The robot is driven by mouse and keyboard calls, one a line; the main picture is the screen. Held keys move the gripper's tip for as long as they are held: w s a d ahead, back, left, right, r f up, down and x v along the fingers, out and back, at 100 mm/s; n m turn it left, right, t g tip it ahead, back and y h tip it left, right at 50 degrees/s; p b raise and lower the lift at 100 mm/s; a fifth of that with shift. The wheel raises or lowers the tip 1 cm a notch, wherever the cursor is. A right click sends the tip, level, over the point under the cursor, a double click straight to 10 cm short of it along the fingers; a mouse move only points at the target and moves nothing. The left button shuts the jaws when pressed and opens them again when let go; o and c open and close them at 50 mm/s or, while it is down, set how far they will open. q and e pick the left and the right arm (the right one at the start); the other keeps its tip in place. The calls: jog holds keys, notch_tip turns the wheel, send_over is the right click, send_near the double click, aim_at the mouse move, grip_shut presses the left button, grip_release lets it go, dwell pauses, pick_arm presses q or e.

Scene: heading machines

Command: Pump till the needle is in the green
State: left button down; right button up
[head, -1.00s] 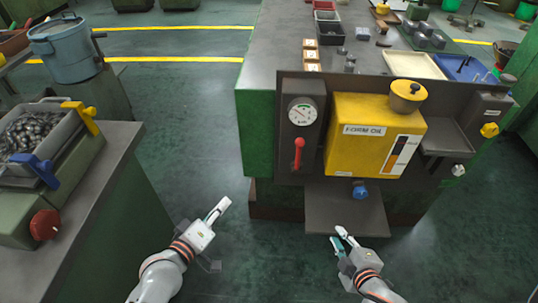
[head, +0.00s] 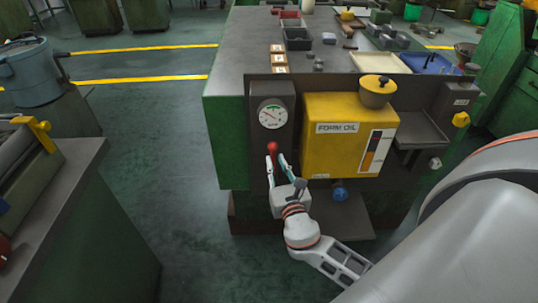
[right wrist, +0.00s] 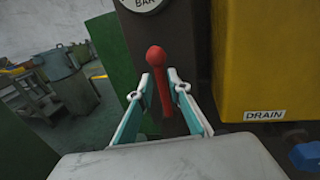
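The round pressure gauge (head: 272,114) sits on a dark panel at the front of the bench. It has a white face with a green band near the top; its needle points to the upper left, outside the green as far as I can tell. Below it is the red pump lever (head: 272,147), its knob up; it also shows in the right wrist view (right wrist: 155,57). My right gripper (head: 276,160) is open, its fingers on either side of the lever, with gaps visible in the wrist view. My left gripper is out of the head view.
The yellow form oil tank (head: 345,136) stands right of the gauge, with a blue knob (head: 340,192) under it. A tray shelf (head: 420,130) is farther right. A grey-topped cabinet (head: 60,185) stands at left, with open floor between.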

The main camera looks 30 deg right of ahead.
aim_at(273, 156)
jog(key=shift+x, duration=2.25)
grip_shut()
